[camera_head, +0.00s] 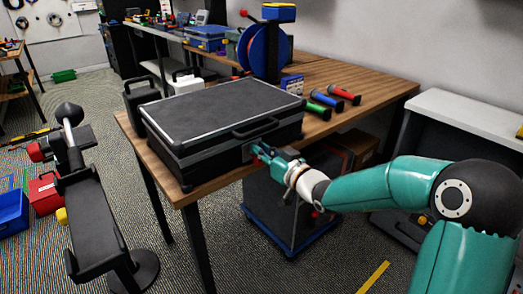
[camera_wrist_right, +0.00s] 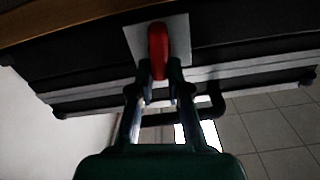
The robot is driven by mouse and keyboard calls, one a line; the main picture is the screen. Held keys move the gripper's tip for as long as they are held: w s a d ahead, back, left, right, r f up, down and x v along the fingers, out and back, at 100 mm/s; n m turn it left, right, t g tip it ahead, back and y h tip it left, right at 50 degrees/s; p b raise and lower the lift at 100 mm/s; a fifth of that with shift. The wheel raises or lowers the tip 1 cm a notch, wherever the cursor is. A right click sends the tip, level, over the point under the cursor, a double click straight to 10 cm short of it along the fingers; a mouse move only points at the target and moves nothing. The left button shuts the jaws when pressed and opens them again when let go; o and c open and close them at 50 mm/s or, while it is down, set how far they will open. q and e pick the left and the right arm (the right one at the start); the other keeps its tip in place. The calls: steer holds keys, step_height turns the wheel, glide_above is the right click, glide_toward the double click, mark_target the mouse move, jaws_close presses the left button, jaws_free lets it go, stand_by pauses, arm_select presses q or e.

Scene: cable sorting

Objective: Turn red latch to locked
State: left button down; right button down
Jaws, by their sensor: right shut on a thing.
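A black case (camera_head: 220,118) with a silver rim lies closed on the wooden table, its front handle facing me. The red latch (camera_wrist_right: 158,50) sits on a pale plate (camera_wrist_right: 178,38) on the case front, in the right wrist view. It stands lengthwise up and down in that picture. My right gripper (camera_head: 262,157) is at the case front below the handle. In the right wrist view its fingers (camera_wrist_right: 158,92) are shut on the lower end of the red latch. The fingers hide part of it. My left gripper is not in view.
The wooden table (camera_head: 340,72) also holds screwdriver-like tools with red, blue and green handles (camera_head: 343,94) right of the case. A blue reel (camera_head: 264,50) stands behind. A blue-edged cart (camera_head: 292,240) is under the table's front. A black stand (camera_head: 95,210) is at left.

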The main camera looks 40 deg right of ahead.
steer(key=m, duration=0.2)
steer(key=d+m+p, duration=0.1)
steer(key=m, duration=0.2)
steer(key=m+p, duration=0.1)
steer(key=m, duration=0.2)
steer(key=shift+d+f, duration=0.35)
steer(key=shift+d+f+m+p, duration=0.1)
steer(key=shift+f+m+p, duration=0.3)
steer(key=shift+m, duration=0.95)
steer(key=shift+d+f+m+p, duration=0.15)
steer(key=shift+m+p, duration=0.35)
steer(key=shift+m, duration=0.9)
steer(key=shift+d+f+m+p, duration=0.1)
steer(key=shift+f+m+p, duration=0.3)
steer(key=shift+m, duration=0.95)
steer(key=c, duration=1.1)
jaws_free()
steer(key=shift+f, duration=0.1)
steer(key=shift+a, duration=0.1)
